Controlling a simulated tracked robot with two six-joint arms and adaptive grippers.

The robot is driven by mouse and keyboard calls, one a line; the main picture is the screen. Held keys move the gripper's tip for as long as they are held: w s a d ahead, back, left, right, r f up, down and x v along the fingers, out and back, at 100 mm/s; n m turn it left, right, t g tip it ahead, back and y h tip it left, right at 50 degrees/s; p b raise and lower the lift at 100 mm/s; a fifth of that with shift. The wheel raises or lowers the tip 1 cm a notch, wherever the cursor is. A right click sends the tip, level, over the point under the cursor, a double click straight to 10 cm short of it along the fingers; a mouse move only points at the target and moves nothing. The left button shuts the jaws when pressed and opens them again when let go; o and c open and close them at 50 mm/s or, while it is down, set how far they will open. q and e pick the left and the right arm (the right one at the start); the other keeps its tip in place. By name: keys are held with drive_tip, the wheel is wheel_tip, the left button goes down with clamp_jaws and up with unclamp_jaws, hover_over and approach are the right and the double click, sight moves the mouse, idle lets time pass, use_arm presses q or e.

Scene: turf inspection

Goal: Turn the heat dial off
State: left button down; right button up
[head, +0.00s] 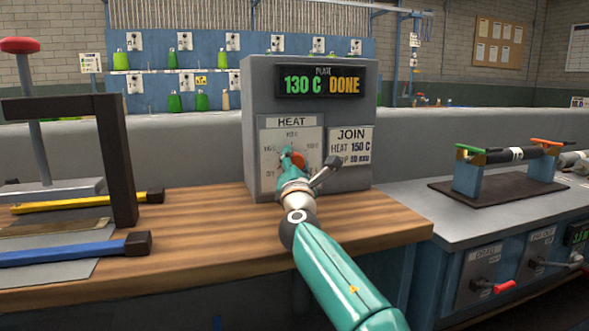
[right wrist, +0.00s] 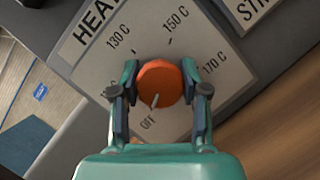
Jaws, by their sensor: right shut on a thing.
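The heat dial (right wrist: 159,80) is a round orange-red knob on a pale scale plate. It also shows, partly hidden by my gripper, in the head view (head: 298,160). Its white pointer mark points toward the OFF label (right wrist: 148,123) in the right wrist view. My right gripper (right wrist: 157,84) has one finger on each side of the knob and is shut on it. The grey heater box (head: 258,97) stands upright on the wooden bench and its display (head: 320,83) reads 130 C and DONE. My left gripper is not in view.
A dark clamp frame (head: 125,160) and yellow and blue bars (head: 75,248) lie left on the wooden bench (head: 200,235). At right, a metal counter (head: 420,200) holds a dark tube on blue supports (head: 468,178). Bench space between the bars and box is clear.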

drive_tip(key=shift+d+r+n, duration=0.15)
drive_tip(key=shift+r+n, duration=0.15)
drive_tip(key=shift+n, duration=0.2)
drive_tip(key=shift+y, duration=0.4)
drive_tip(key=o, duration=1)
drive_tip(key=shift+o, duration=0.7)
drive_tip(key=shift+s, duration=0.1)
drive_tip(key=shift+f, duration=0.15)
drive_tip(key=shift+s+f, duration=0.15)
drive_tip(key=shift+f, duration=0.05)
drive_tip(key=shift+v, duration=3.45)
